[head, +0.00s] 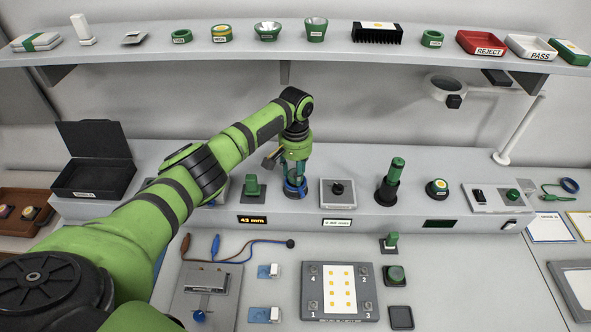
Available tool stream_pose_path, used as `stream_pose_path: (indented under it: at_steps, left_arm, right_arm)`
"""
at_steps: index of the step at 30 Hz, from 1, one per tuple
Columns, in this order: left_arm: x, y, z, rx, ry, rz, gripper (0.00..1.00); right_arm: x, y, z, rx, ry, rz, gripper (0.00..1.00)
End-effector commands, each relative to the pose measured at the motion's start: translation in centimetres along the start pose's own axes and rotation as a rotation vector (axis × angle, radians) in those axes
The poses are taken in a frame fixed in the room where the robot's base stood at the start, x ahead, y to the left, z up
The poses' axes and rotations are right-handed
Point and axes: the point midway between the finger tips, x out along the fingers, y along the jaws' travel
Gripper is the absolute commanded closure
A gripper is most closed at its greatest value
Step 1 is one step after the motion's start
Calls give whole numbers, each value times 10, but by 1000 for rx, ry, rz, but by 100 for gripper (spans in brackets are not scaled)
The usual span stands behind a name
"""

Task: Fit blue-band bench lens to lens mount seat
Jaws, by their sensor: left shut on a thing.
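My left gripper (295,179) points straight down over the raised back ledge. It is shut on the blue-band bench lens (294,190), whose blue ring shows low between and below the fingers. The fingers cover most of the lens. The lens is at or just above the ledge top; I cannot tell if it touches. I cannot make out the lens mount seat for certain; it may be hidden under the lens and gripper. My right gripper is not in view.
Left of the gripper stands a green block (252,187); right of it, a grey plate with a black knob (338,190) and a black holder with a green cylinder (390,184). An open black box (95,180) is at left. A shelf (290,66) runs above.

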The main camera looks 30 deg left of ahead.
Motion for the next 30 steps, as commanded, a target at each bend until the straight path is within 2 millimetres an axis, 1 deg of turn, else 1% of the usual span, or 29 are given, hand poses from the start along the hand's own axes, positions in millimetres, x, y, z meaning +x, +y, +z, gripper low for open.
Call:
stream_pose_path:
  at_steps: [7,8,9,10,21,23,28,30]
  left_arm:
    - [10,0,0,-1,0,0,93]
    - [10,0,0,0,0,0,55]
    - [9,0,0,0,0,0,39]
    - [9,0,0,0,0,0,31]
    - [7,0,0,0,0,0,31]
    - [4,0,0,0,1,0,31]
    - [-11,0,0,0,1,1,31]
    - [-16,0,0,0,1,2,31]
  right_arm:
    - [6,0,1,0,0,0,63]
    - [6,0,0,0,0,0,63]
    - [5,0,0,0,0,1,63]
    - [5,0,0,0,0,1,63]
    - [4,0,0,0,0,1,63]
    - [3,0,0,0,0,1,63]
    - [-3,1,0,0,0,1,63]
    - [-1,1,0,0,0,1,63]
